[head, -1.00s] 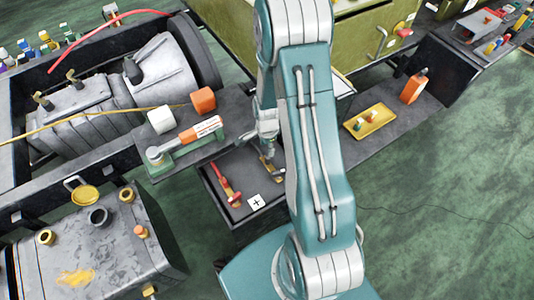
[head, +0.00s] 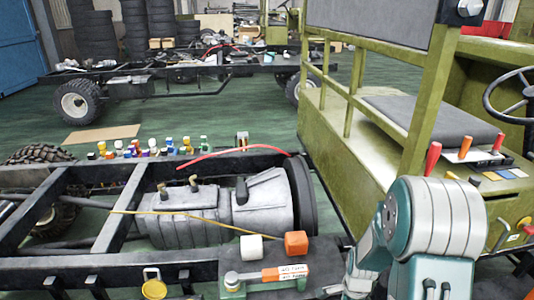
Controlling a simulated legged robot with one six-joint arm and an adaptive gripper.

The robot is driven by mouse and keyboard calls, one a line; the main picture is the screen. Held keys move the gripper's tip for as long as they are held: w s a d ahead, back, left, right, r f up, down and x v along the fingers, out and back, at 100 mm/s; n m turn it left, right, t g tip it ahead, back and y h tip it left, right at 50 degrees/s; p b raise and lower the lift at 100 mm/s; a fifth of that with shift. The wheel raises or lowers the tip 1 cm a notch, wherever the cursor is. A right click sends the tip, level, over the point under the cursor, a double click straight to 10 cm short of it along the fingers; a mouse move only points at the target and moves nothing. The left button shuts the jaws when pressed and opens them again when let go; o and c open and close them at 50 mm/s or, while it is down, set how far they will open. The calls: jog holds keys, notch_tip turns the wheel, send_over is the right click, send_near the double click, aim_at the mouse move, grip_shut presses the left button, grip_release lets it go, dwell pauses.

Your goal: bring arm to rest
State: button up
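My arm (head: 440,225), teal with light grey joint covers, stands at the lower right of the head view. Its forearm drops down on the left side of the elbow and runs to the bottom edge. My gripper's fingers do not show; they are below the frame or hidden, so I cannot see whether they hold anything.
A chassis frame with a grey gearbox (head: 190,215) lies left of my arm. A green cab (head: 345,150) stands close behind my arm.

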jog(key=s+a+r+n+t, duration=0.1)
jog(key=s+a+r+n, duration=0.2)
jog(key=r, duration=0.7)
jog(key=s+a+r+n+t, duration=0.1)
jog(key=a+r+n+t, duration=0.3)
jog(key=r, duration=0.6)
jog(key=s+a+r+n, duration=0.4)
jog(key=s+r+n, duration=0.5)
jog(key=s, duration=0.3)
jog(key=shift+s+a+r+n, duration=0.2)
jog(key=shift+r+n, duration=0.2)
jog(key=shift+r, duration=0.45)
